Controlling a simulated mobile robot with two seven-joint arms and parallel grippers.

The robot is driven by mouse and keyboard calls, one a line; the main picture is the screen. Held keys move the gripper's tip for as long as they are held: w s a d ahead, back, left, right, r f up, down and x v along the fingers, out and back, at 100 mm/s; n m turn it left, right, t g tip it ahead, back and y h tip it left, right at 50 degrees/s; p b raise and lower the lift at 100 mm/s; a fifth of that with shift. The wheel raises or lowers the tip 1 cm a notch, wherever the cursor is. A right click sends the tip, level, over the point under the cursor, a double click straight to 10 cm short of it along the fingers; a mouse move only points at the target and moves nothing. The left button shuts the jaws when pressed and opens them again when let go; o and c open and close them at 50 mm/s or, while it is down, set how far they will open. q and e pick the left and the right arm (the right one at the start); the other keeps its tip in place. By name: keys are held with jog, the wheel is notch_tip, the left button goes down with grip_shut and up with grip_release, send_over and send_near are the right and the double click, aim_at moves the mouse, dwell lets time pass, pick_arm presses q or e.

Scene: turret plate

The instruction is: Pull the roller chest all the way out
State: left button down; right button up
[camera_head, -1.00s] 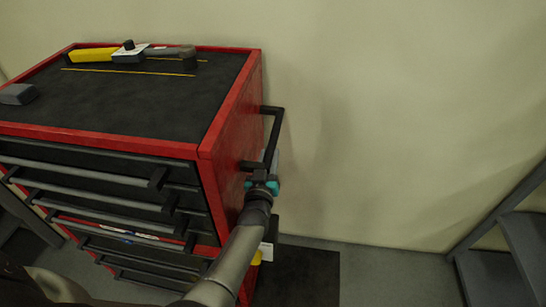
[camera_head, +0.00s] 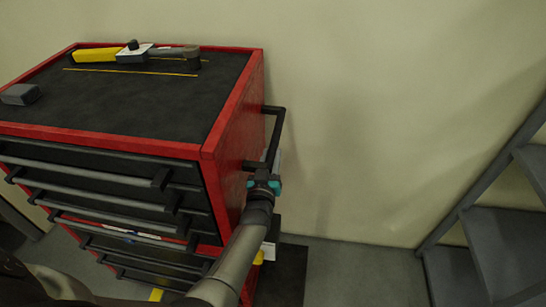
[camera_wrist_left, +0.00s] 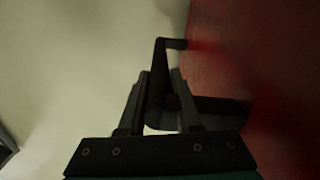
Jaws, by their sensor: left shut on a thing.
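The roller chest (camera_head: 228,125) is red with a black top and dark drawers, and it stands against the pale wall in the head view. A black side handle (camera_head: 277,135) sticks out from its right side. My left gripper (camera_head: 265,178) is at the near end of this handle. In the left wrist view the fingers of my left gripper (camera_wrist_left: 160,88) are closed around the handle bar (camera_wrist_left: 158,62), with the red side of the chest (camera_wrist_left: 260,80) to the right. My right gripper is not in view.
A tool with a yellow handle (camera_head: 95,56) and a grey block (camera_head: 20,94) lie on the chest top. A dark mat (camera_head: 285,275) lies on the floor beside the chest. Grey steps (camera_head: 490,235) stand at the right, with bare floor between.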

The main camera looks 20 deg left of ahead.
pick_arm(q)
jog(key=shift+d, duration=0.4)
jog(key=c, duration=1)
grip_release()
jog(key=shift+c, duration=0.2)
jog(key=o, duration=0.4)
jog(key=shift+d, duration=0.1)
jog(key=shift+o, duration=0.2)
jog(key=shift+s+p, duration=0.45)
jog(key=shift+s, duration=0.05)
jog(key=p+v, duration=0.6)
jog(key=v, duration=0.8)
jog(key=shift+f, duration=0.1)
